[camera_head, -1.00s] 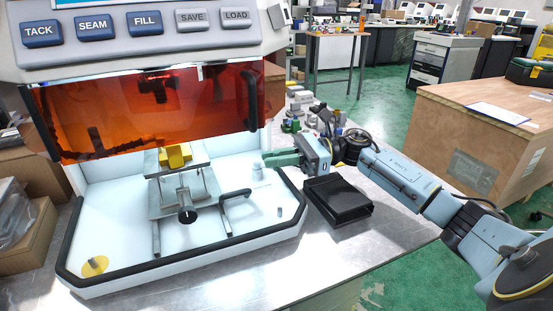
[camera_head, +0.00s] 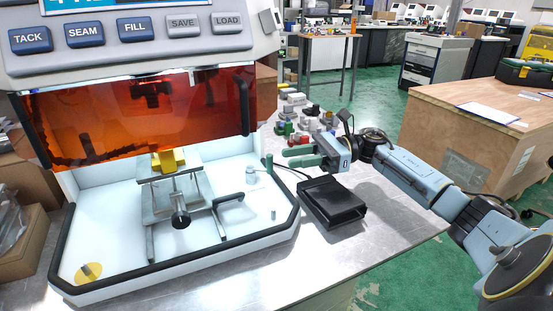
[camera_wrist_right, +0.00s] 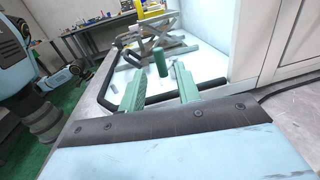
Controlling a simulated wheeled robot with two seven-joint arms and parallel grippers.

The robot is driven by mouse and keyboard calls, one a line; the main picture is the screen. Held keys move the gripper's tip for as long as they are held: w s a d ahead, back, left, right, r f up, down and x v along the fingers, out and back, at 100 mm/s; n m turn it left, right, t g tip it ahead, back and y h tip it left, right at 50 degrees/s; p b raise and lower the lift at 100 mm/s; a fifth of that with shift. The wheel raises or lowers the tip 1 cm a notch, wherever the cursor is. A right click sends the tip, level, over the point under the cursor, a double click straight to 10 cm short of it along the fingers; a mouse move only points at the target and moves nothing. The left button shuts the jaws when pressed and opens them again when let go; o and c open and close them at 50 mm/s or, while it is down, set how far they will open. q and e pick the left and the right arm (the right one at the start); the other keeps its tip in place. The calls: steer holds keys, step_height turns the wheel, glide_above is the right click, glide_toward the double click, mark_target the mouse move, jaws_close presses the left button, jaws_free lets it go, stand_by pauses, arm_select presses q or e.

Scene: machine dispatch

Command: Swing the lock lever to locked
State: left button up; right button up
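The machine's work chamber (camera_head: 120,262) holds a bent bar with a black grip (camera_head: 229,198), right of the fixture; it also shows in the right wrist view (camera_wrist_right: 131,58). A short green cylinder (camera_head: 269,163) stands upright at the chamber's right side and also shows in the right wrist view (camera_wrist_right: 160,63). I cannot tell for sure which one is the lock lever. My right gripper (camera_head: 296,156) is open and empty, just right of the green cylinder. In the wrist view its green fingers (camera_wrist_right: 160,90) are apart, with the cylinder beyond the gap. My left gripper is out of view.
A fixture with a yellow block (camera_head: 168,160) and a black knob (camera_head: 181,219) stands mid-chamber under the orange shield (camera_head: 120,115). A black box (camera_head: 332,202) lies on the metal table beside the black rim. Small parts (camera_head: 300,115) stand behind my gripper.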

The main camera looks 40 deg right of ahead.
steer(key=v, duration=0.7)
steer(key=shift+w, duration=0.1)
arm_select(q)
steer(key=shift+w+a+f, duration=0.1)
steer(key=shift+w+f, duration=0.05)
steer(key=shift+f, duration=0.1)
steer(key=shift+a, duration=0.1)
arm_select(e)
steer(key=shift+a, duration=0.15)
